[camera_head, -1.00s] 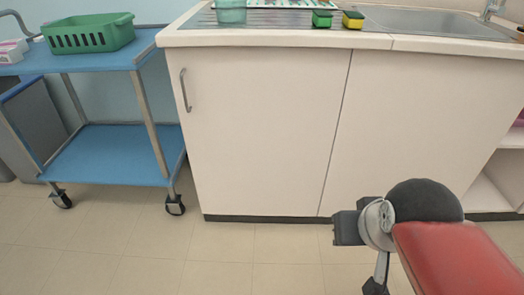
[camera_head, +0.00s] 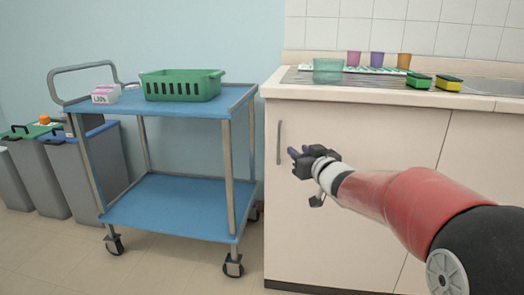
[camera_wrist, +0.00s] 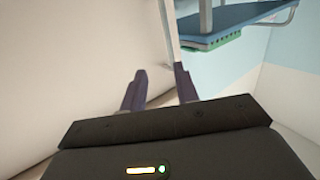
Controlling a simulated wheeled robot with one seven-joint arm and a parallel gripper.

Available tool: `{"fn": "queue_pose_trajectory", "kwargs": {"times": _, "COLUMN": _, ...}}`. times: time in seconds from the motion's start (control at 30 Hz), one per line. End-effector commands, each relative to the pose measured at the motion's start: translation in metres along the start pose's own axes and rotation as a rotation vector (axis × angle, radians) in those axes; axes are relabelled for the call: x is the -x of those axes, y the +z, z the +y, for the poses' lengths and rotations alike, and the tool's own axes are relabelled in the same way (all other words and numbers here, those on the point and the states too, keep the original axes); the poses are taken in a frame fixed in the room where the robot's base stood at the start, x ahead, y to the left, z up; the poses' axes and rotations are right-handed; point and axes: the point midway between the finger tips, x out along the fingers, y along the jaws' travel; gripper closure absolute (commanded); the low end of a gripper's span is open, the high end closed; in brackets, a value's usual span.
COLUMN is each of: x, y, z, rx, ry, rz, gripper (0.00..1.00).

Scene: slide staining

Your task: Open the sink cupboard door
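The sink cupboard door (camera_head: 350,225) is a pale cream panel under the worktop, and it looks shut. Its slim grey vertical handle (camera_head: 279,142) is near the door's upper left edge. My gripper (camera_head: 296,152) is in front of the door, just right of the handle and close to it, with its fingers pointing left. In the wrist view the two dark fingers of my gripper (camera_wrist: 158,90) are apart with nothing visibly held between them. A pale upright bar (camera_wrist: 170,35) shows beyond the fingertips; I cannot tell if it is the handle or a trolley post.
A blue two-shelf trolley (camera_head: 180,205) on castors stands just left of the cupboard, with a green basket (camera_head: 182,86) on top. Grey bins (camera_head: 62,175) stand farther left. The worktop (camera_head: 395,97) holds a teal container (camera_head: 328,70) and sponges (camera_head: 448,83). Floor before the trolley is clear.

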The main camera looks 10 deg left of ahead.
Motion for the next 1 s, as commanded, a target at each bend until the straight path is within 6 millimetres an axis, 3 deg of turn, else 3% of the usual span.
{"fn": "queue_pose_trajectory", "kwargs": {"times": 0.6, "x": -0.079, "y": 0.002, "z": -0.011, "rx": -0.006, "ry": -0.052, "rz": 0.029, "gripper": 0.70}}
{"fn": "queue_pose_trajectory", "kwargs": {"times": 1.0, "x": -0.088, "y": 0.001, "z": -0.011, "rx": -0.006, "ry": -0.050, "rz": 0.028, "gripper": 0.70}}
